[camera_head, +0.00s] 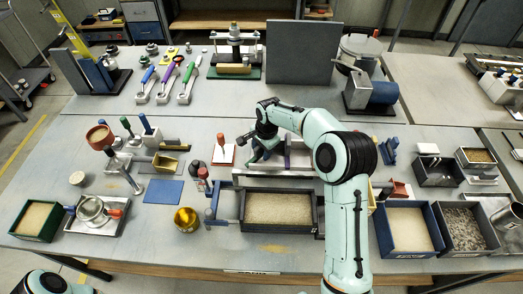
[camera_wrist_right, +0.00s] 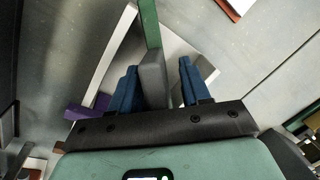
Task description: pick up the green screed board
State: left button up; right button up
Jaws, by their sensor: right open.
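The green screed board (camera_wrist_right: 149,24) shows in the right wrist view as a narrow green strip with a grey block at its lower end. The grey block (camera_wrist_right: 152,82) lies between the two blue fingertips of my right gripper (camera_wrist_right: 158,88). The gripper is open, with a visible gap on the right side of the block; contact on the left side is unclear. In the head view my right gripper (camera_head: 257,143) is over the middle of the bench, and a bit of the green board (camera_head: 264,154) shows beside it. My left gripper is out of view.
A pale stand (camera_head: 276,174) lies under the gripper, with a purple piece (camera_head: 287,152) close by. A dark sand-filled tray (camera_head: 279,209) stands in front. A red-handled float (camera_head: 222,150) is to the left. A grey upright panel (camera_head: 302,52) stands behind.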

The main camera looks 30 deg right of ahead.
grip_shut()
jog(key=shift+r, duration=0.1)
